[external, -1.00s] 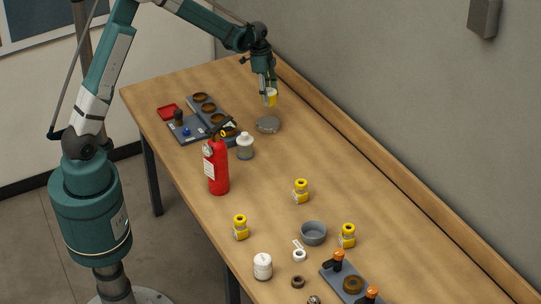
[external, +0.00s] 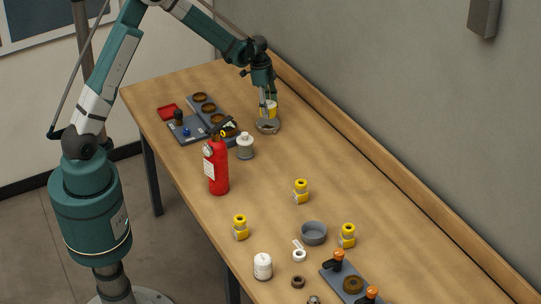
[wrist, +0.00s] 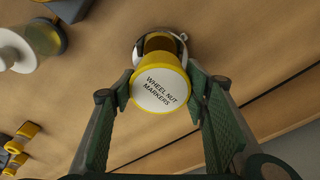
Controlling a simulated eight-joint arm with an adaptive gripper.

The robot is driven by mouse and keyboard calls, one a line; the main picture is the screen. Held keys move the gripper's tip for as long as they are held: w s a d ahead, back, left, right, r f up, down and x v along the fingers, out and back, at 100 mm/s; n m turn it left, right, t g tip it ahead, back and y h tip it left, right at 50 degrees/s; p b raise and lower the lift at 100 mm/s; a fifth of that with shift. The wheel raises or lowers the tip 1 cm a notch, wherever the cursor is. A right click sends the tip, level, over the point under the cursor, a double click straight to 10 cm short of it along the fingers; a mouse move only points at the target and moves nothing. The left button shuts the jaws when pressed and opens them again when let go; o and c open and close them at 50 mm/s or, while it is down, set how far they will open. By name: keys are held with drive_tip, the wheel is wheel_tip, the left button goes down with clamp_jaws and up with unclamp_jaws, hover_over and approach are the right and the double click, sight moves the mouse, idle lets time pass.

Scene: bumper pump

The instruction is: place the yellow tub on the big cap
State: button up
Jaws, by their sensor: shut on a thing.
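The yellow tub (external: 271,109) is between the fingers of my gripper (external: 268,113), which is shut on it. In the wrist view the tub (wrist: 160,88) shows its white round lid, labelled "WHEEL NUT MARKERS", with a yellow rim. The fingers (wrist: 162,91) stand on its left and right. The big cap (external: 267,127) is a low grey disc lying on the table directly below the tub. In the wrist view the cap (wrist: 138,52) is mostly hidden behind the tub. I cannot tell whether the tub touches the cap.
A grey-white canister (external: 245,147) and a red extinguisher (external: 217,170) stand nearer the front. A wooden ledge (external: 330,112) runs along the wall. The table right of the cap is clear.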

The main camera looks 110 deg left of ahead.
drive_tip(key=shift+f, duration=1.85)
drive_tip(key=shift+f, duration=0.25)
drive_tip(key=o, duration=0.9)
drive_tip(key=shift+r, duration=0.1)
drive_tip(key=shift+o, duration=0.2)
drive_tip(key=shift+r, duration=0.1)
drive_tip(key=shift+s+r, duration=0.3)
drive_tip(key=shift+r, duration=1.7)
drive_tip(key=shift+s+r, duration=0.3)
drive_tip(key=shift+r, duration=1.65)
drive_tip(key=shift+s+r, duration=0.3)
drive_tip(key=shift+r, duration=1.7)
drive_tip(key=shift+d+r, duration=0.1)
